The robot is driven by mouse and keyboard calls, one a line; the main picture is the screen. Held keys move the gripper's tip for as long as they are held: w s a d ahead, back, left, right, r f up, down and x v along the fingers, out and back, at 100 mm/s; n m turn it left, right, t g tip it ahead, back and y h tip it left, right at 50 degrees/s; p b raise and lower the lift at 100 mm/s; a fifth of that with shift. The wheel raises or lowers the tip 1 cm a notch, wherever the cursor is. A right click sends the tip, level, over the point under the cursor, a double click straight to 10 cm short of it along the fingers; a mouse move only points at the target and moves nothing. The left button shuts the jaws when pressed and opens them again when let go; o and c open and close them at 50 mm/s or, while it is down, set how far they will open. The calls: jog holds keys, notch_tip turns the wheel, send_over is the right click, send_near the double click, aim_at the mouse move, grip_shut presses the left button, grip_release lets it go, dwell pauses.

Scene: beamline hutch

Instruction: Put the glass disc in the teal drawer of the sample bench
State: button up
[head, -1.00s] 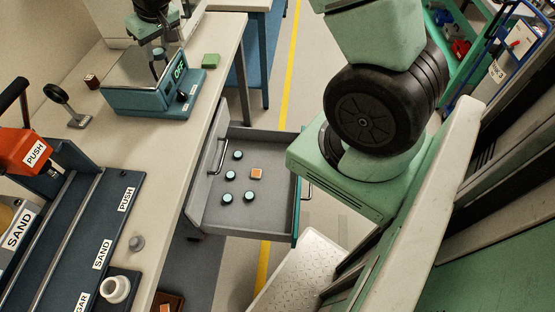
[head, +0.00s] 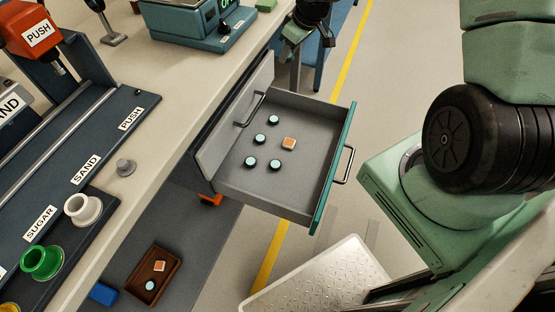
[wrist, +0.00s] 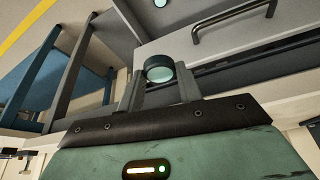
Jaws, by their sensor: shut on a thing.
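The glass disc (wrist: 160,72), pale with a black rim, is between the fingertips of my gripper (wrist: 159,78) in the wrist view. My gripper is shut on it. In the head view my dark gripper (head: 308,25) is at the top, beyond the far side of the open drawer; the disc cannot be made out there. The teal drawer (head: 333,170) of the sample bench (head: 170,75) is pulled open. Inside lie several similar discs (head: 275,163) and an orange-edged square piece (head: 289,143).
A teal balance (head: 200,30) stands on the bench top. Labelled racks with a white cup (head: 82,209) and a green cup (head: 41,261) are at left. A brown tray (head: 172,262) and a blue block (head: 102,294) lie low down. The drawer's near half has bare floor space.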

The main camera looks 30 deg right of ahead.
aim_at(294, 124)
jog(key=d+f+n+b, duration=0.1)
jog(key=f+b, duration=0.4)
jog(key=f, duration=0.4)
jog(key=s+d+f+n+y+b, duration=0.1)
jog(key=f+n+b, duration=0.1)
jog(key=f+b, duration=0.3)
jog(key=s+d+f+n+g+b, duration=0.1)
jog(key=f+b, duration=0.4)
jog(key=f, duration=0.8)
jog(key=shift+s+d+f+n+b, duration=0.15)
jog(key=shift+d+f+n+b, duration=0.1)
jog(key=shift+n+b, duration=0.1)
jog(key=shift+f, duration=0.1)
jog(key=o, duration=1)
jog(key=shift+c, duration=0.2)
